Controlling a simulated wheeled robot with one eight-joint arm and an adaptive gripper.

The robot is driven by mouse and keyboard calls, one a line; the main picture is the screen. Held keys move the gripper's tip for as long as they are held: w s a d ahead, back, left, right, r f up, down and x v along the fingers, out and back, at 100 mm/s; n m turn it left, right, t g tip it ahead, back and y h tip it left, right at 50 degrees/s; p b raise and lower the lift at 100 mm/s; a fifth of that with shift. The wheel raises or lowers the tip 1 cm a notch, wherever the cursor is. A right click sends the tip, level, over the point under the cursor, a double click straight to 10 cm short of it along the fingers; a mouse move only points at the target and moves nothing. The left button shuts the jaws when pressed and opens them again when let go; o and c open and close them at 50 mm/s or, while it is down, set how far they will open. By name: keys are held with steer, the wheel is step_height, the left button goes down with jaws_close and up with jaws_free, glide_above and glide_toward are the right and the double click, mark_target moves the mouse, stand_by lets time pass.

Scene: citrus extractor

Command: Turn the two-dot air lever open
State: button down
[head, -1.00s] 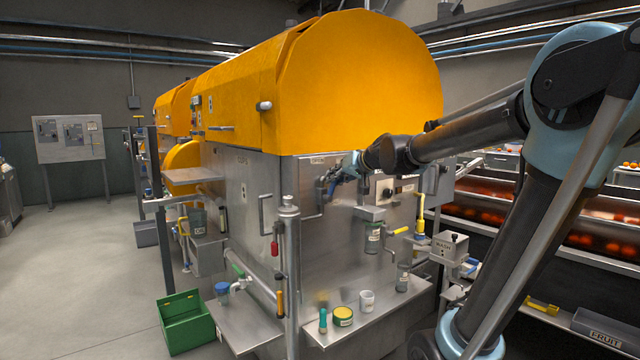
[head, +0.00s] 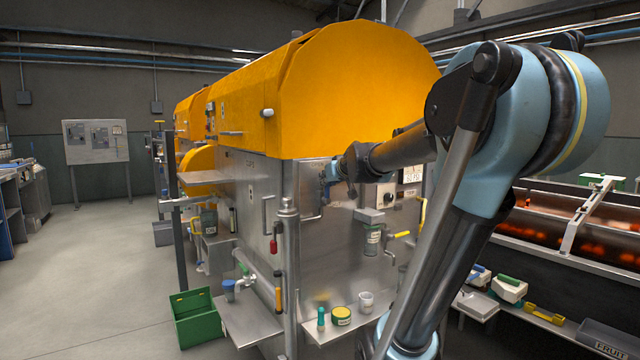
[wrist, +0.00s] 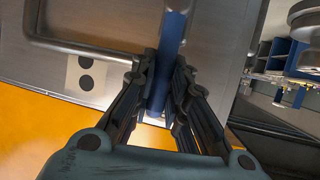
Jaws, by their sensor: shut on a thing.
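In the wrist view a blue lever (wrist: 171,40) runs between the two dark fingers of my gripper (wrist: 165,65), which is shut on it. A pale label with two black dots (wrist: 86,74) is on the steel panel just left of the gripper. In the head view my gripper (head: 331,172) is at the upper part of the steel front of the machine, below the orange hood (head: 350,85). The lever is too small and covered to make out there, and its exact angle cannot be told.
A steel handle bar (wrist: 75,48) lies left of the fingers in the wrist view. In the head view, a yellow-handled tap (head: 398,235) and a shelf with small jars (head: 342,315) are below. A green bin (head: 195,318) stands on the floor, which is open at left.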

steer(key=shift+s+f, duration=0.1)
steer(key=shift+f, duration=0.1)
steer(key=c, duration=1.6)
jaws_free()
steer(key=shift+c, duration=0.2)
steer(key=shift+o, duration=0.5)
steer(key=shift+r, duration=0.1)
steer(key=v, duration=1.1)
steer(key=shift+s+r, duration=0.2)
steer(key=shift+s, duration=0.1)
